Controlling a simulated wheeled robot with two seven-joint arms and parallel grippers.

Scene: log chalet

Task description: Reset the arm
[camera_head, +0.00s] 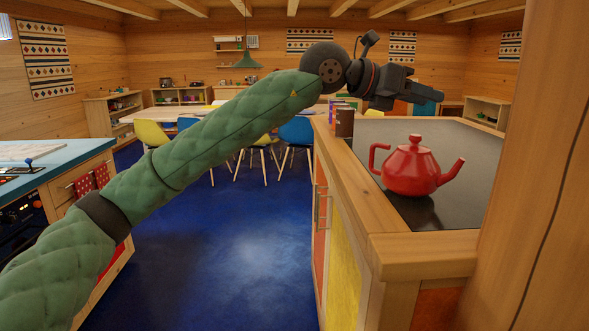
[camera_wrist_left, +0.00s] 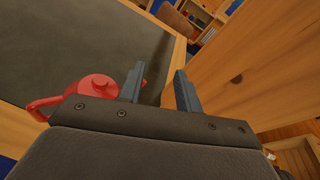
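My left arm, in a green quilted sleeve, reaches from the lower left across the head view. Its left gripper (camera_head: 428,93) is above the counter, higher in the picture than the red teapot (camera_head: 410,170). In the left wrist view the two fingers of the gripper (camera_wrist_left: 160,85) stand apart with nothing between them. The teapot (camera_wrist_left: 92,88) shows behind the left finger there, partly hidden by the gripper body. In the head view the teapot stands upright on the dark counter top (camera_head: 440,135), apart from the gripper. My right gripper is not in view.
A wooden post (camera_head: 535,170) rises close on the right. Small boxes (camera_head: 343,120) stand at the counter's left end. A blue-topped cabinet (camera_head: 60,160) is at the left. Yellow and blue chairs (camera_head: 297,132) stand farther back. The blue floor (camera_head: 220,250) between is clear.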

